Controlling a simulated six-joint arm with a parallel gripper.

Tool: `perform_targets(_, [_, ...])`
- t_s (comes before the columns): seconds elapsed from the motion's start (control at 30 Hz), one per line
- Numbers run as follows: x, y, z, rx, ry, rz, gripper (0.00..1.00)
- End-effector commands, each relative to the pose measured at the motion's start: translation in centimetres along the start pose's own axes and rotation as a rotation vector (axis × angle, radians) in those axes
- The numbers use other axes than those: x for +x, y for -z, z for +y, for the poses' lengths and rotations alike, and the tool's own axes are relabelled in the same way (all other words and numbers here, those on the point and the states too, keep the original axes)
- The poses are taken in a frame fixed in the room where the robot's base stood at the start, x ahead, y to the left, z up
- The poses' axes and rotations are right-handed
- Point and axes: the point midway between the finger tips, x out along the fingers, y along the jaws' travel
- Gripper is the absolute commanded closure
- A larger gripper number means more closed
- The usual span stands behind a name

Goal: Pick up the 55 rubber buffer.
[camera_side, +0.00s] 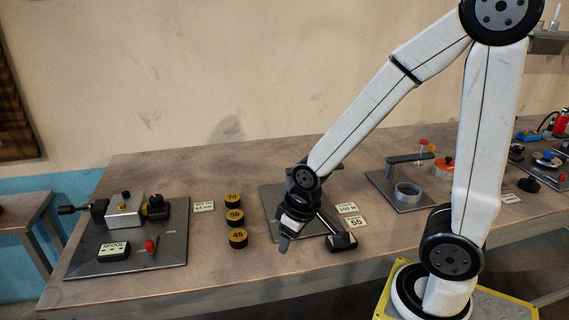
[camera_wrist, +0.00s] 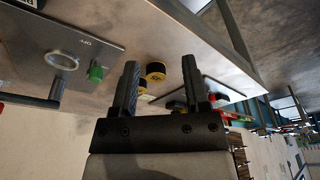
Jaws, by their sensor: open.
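The 55 rubber buffer (camera_side: 235,216) is a short black cylinder with a yellow top marked 55. It stands on the table between the 70 buffer (camera_side: 233,198) behind it and the 45 buffer (camera_side: 238,238) in front. My gripper (camera_side: 285,243) is above the table to the right of this row, pointing down, apart from the buffers. In the wrist view my gripper (camera_wrist: 160,62) is open and empty, its two black fingers spread. A yellow-topped black buffer (camera_wrist: 155,70) shows beyond and between the fingers; its number is not readable there.
A dark plate (camera_side: 270,200) lies under my gripper, with cards reading 100 N and 55 (camera_side: 356,222) beside it. A plate with a vise-like fixture (camera_side: 125,212) stands at left. Another plate with a ring fixture (camera_side: 408,192) is at right. Bare table surrounds the buffers.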

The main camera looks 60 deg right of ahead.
Motion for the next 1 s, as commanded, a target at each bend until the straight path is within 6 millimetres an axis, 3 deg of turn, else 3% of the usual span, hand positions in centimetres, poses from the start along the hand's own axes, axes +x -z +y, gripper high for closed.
perform_targets(0.03, [0.0, 0.0, 0.0, 0.0, 0.0, 0.0, 0.38])
perform_targets(0.1, [0.0, 0.0, 0.0, 0.0, 0.0, 0.0, 0.16])
perform_targets(0.17, [0.0, 0.0, 0.0, 0.0, 0.0, 0.0, 0.0])
perform_targets(0.57, [-0.4, 0.2, 0.0, 0.0, 0.0, 0.003, 0.0])
perform_targets(1.0, [-3.9, 1.0, 0.0, 0.0, 0.0, 0.003, 0.0])
